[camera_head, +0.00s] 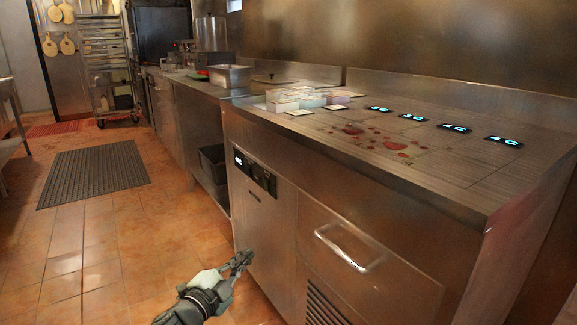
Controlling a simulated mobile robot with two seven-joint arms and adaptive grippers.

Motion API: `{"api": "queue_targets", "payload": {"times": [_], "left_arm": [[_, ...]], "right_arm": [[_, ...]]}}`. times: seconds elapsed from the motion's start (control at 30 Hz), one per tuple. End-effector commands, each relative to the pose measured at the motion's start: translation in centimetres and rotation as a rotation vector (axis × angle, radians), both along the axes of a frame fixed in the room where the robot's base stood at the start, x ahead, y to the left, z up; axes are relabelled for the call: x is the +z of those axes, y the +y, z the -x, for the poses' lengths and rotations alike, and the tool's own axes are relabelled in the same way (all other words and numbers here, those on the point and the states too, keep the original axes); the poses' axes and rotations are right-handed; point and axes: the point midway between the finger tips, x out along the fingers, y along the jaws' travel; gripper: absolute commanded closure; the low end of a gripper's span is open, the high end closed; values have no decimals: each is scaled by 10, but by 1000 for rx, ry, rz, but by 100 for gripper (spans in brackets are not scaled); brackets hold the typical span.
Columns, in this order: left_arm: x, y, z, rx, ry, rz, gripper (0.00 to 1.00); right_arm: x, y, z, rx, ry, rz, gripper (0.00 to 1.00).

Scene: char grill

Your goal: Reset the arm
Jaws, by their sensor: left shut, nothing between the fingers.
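My left gripper (241,261) shows at the bottom middle of the head view. Its fingers are shut and hold nothing. It is in front of the lower part of the steel counter's front panel (262,218); I cannot tell whether it touches the panel. Part of my left arm reaches in from the bottom edge. My right gripper is not in view.
The steel counter has a drawer handle (349,250) that sticks out. Several small containers (283,101), dark displays (453,128) and red stains (396,146) are on its top. A dark mat (93,172) lies on the open tiled floor at left, with a rack (106,70) behind.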

Motion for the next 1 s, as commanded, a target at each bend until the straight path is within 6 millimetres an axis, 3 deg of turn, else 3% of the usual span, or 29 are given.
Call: {"api": "queue_targets", "payload": {"times": [0.1,0.17,0.3,0.5,0.6,0.77,1.0], "left_arm": [[-61,50,48,291,298,172,100],[-90,71,77,409,429,229,100],[-148,111,159,648,717,325,100],[-196,143,282,904,1059,398,100],[-206,150,326,984,1171,414,100],[-210,153,361,1044,1258,423,100],[-211,154,365,1051,1269,422,100]], "right_arm": [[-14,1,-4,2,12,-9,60],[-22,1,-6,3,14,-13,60],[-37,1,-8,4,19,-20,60],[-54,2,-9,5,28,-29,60],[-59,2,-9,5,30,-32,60],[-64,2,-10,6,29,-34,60],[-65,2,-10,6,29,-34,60]]}}
